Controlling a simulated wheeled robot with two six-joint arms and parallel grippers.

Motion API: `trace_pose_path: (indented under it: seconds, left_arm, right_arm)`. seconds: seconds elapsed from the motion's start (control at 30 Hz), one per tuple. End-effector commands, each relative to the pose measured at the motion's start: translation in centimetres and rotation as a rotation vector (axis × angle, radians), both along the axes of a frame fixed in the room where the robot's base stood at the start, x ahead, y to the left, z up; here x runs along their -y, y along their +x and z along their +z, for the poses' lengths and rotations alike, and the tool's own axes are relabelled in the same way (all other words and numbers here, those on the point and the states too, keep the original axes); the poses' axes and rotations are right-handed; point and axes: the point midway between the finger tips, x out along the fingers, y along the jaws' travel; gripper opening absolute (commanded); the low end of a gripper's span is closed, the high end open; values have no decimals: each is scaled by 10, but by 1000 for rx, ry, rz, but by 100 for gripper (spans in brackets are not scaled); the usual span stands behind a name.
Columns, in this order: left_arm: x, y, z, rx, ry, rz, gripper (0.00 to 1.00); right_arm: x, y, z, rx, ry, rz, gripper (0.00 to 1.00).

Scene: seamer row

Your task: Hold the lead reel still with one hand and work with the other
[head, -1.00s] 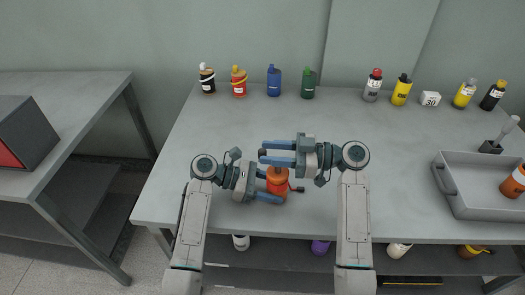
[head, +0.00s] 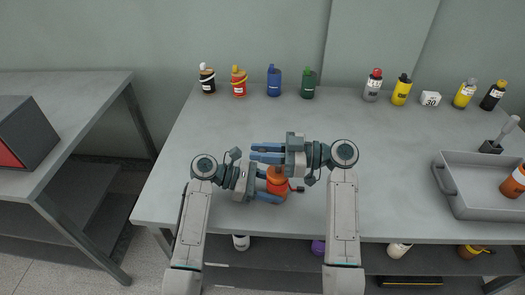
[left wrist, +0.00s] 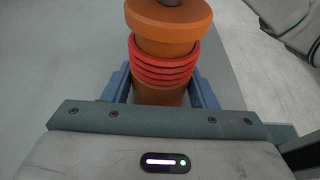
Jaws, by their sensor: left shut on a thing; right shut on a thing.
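The lead reel (head: 278,184) is an orange body at the table's near edge, with a dark knob at its right side. In the left wrist view, the reel (left wrist: 165,62) has red lead wound around its middle and a dark spindle on top. My left gripper (head: 270,186) is shut on the reel, one finger on each side. My right gripper (head: 258,152) is above the reel in the picture, fingers pointing left. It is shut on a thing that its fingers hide.
Several bottles (head: 274,82) and a white "30" block (head: 430,99) line the table's back. A grey tray (head: 464,206) with an orange item stands at the right. The middle of the table (head: 390,150) is clear.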

Motion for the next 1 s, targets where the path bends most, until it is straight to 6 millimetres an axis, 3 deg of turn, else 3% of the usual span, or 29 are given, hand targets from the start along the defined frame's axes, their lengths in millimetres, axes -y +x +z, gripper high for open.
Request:
trace_pose_path:
  seconds: [0.7,1.0]
  left_arm:
    - [0,0,0,1,0,0,39]
    - [0,0,0,1,0,0,39]
  right_arm:
    - [-1,-16,0,-2,0,419,0]
    - [-1,-21,0,-2,4,517,0]
